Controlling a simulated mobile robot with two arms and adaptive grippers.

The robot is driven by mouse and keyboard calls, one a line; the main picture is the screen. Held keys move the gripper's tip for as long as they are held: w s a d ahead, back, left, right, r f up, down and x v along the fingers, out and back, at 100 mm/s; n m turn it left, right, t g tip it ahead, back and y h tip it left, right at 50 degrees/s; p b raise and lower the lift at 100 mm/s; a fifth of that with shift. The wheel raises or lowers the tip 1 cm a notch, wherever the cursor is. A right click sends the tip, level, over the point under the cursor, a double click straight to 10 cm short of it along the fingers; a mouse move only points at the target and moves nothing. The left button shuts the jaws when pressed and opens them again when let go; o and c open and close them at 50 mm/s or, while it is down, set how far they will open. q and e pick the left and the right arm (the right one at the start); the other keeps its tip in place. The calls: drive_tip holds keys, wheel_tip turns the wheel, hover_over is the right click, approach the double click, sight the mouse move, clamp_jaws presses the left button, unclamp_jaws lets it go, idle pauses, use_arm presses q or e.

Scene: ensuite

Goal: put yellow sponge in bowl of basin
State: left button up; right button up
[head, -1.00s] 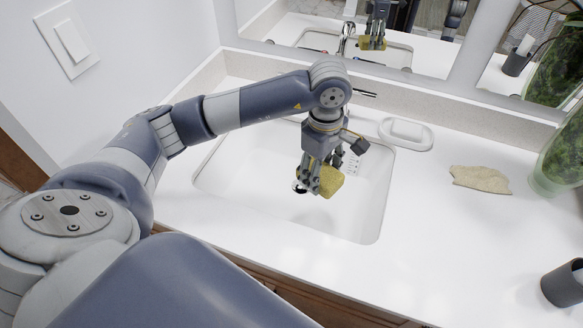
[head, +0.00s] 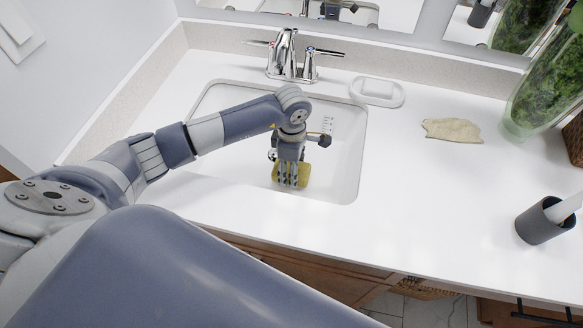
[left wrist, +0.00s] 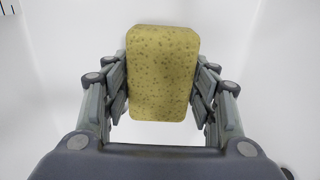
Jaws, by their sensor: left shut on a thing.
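The yellow sponge (head: 303,176) is between the fingers of my left gripper (head: 290,178), which is shut on it. The gripper points down inside the outline of the white basin (head: 346,170) in the head view. In the left wrist view the sponge (left wrist: 162,75) stands between both fingers, with white basin surface behind it. I cannot tell whether the sponge touches the basin floor. The arm and gripper hide part of the basin. My right gripper is not in view.
A chrome faucet (head: 288,58) stands behind the basin. A soap dish (head: 377,91) sits at its back right. A beige cloth (head: 452,130), a dark cup (head: 541,222) and a glass vase with greenery (head: 535,95) are further right.

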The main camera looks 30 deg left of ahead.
use_arm(q)
drive_tip(key=shift+f, duration=0.45)
drive_tip(key=shift+f, duration=0.1)
drive_tip(key=shift+f, duration=0.15)
drive_tip(key=o, duration=1)
drive_tip(key=shift+r, duration=0.2)
